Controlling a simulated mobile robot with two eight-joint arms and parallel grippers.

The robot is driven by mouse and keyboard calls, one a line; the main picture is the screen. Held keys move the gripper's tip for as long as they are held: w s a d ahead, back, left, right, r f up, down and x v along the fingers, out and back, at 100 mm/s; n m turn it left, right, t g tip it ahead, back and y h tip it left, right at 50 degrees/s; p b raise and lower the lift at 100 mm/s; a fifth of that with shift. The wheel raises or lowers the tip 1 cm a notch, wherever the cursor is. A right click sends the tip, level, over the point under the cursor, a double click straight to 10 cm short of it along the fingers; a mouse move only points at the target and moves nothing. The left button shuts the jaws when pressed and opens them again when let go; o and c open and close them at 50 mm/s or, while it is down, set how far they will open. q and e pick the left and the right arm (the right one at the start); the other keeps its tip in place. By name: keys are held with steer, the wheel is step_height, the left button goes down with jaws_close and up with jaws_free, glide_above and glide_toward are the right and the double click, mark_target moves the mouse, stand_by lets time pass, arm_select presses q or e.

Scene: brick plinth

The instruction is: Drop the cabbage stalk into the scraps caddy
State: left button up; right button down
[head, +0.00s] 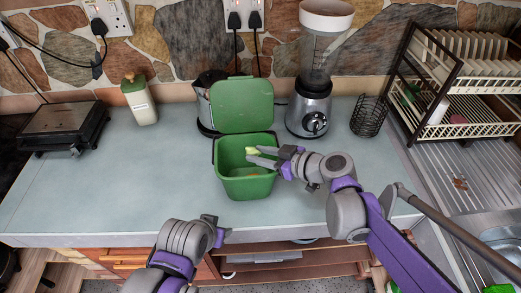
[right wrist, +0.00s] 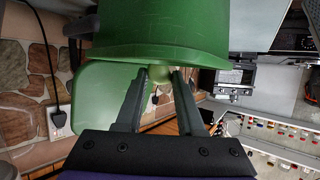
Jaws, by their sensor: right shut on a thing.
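The scraps caddy (head: 247,188) is a green bin on the worktop with its green lid (head: 242,104) swung up at the back. The caddy also shows in the right wrist view (right wrist: 160,40). My right gripper (head: 262,156) reaches in from the right over the caddy's opening. It is shut on the pale yellow-green cabbage stalk (head: 252,150), which shows between the fingertips in the right wrist view (right wrist: 160,74). Small orange bits show inside the caddy. My left gripper (head: 216,230) is low at the worktop's front edge, and its fingers are not clear.
A kettle (head: 204,112) stands behind the caddy at left, and a blender (head: 311,100) behind at right. A black wire basket (head: 368,116) and dish rack (head: 455,100) are farther right. A grill (head: 62,122) and lidded jar (head: 139,103) are left. The worktop left of the caddy is clear.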

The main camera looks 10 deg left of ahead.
steer(key=shift+w+f, duration=0.1)
steer(key=shift+f, duration=0.1)
steer(key=shift+c, duration=2.2)
jaws_free()
steer(key=shift+d, duration=0.1)
steer(key=v, duration=1)
steer(key=shift+d, duration=0.25)
steer(key=shift+r, duration=0.1)
steer(key=s+d+f+m+h, duration=0.6)
steer(key=s+d+f, duration=0.1)
steer(key=d, duration=0.2)
steer(key=s+d+f+m+h, duration=0.6)
steer(key=s+d+f+m, duration=0.1)
steer(key=d, duration=0.3)
